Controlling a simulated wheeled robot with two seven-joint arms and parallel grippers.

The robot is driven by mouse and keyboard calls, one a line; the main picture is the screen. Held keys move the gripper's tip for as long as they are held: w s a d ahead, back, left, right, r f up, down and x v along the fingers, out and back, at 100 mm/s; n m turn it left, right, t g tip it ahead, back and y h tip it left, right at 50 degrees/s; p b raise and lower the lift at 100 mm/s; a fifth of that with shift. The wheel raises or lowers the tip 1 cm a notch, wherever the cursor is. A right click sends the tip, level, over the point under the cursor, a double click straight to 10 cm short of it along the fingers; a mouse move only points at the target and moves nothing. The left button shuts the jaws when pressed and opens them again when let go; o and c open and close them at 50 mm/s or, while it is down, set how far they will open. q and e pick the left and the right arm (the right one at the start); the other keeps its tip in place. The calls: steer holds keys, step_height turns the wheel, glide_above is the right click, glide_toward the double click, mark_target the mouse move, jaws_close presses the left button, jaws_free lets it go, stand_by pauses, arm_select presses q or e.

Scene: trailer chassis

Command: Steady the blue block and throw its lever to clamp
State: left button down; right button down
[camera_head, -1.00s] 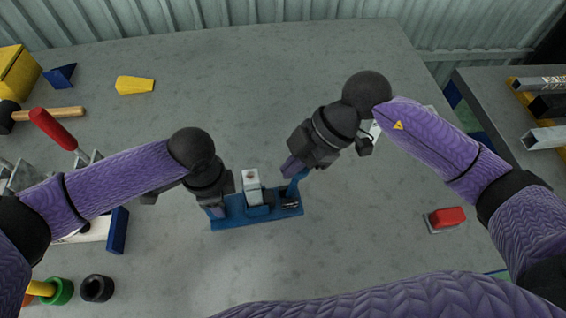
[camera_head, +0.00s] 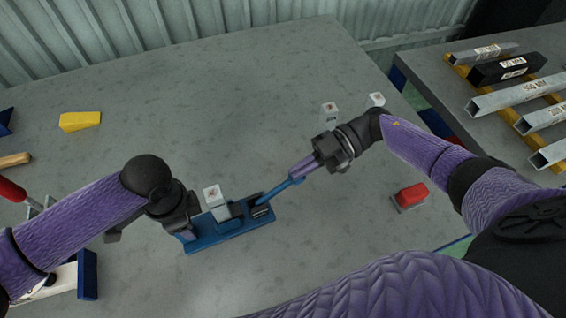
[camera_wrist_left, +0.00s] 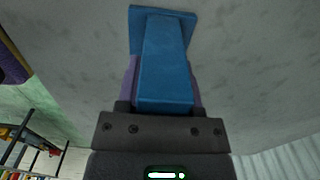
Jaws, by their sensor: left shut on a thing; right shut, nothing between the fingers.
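The blue block (camera_head: 233,233) lies on the grey table, and a pale square tube piece (camera_head: 213,198) stands up from its middle. My left gripper (camera_head: 186,233) is shut on the block's left end; the left wrist view shows blue part of the block (camera_wrist_left: 165,60) between its fingers (camera_wrist_left: 163,88). The blue lever (camera_head: 276,191) rises from the block's right end and leans to the right. My right gripper (camera_head: 302,169) is shut and empty, with its fingertips at the lever's upper end; they appear to touch it.
A red-topped block (camera_head: 411,196) lies to the right, and a yellow wedge (camera_head: 80,121) at the upper left. Two small pale pieces stand behind the right gripper. A rack of square bars (camera_head: 520,95) is on another table at the right. The table behind the block is clear.

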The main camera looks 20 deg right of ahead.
steer(key=f+v, duration=0.1)
steer(key=v, duration=0.9)
steer(key=shift+f, duration=0.15)
steer(key=shift+d, duration=0.1)
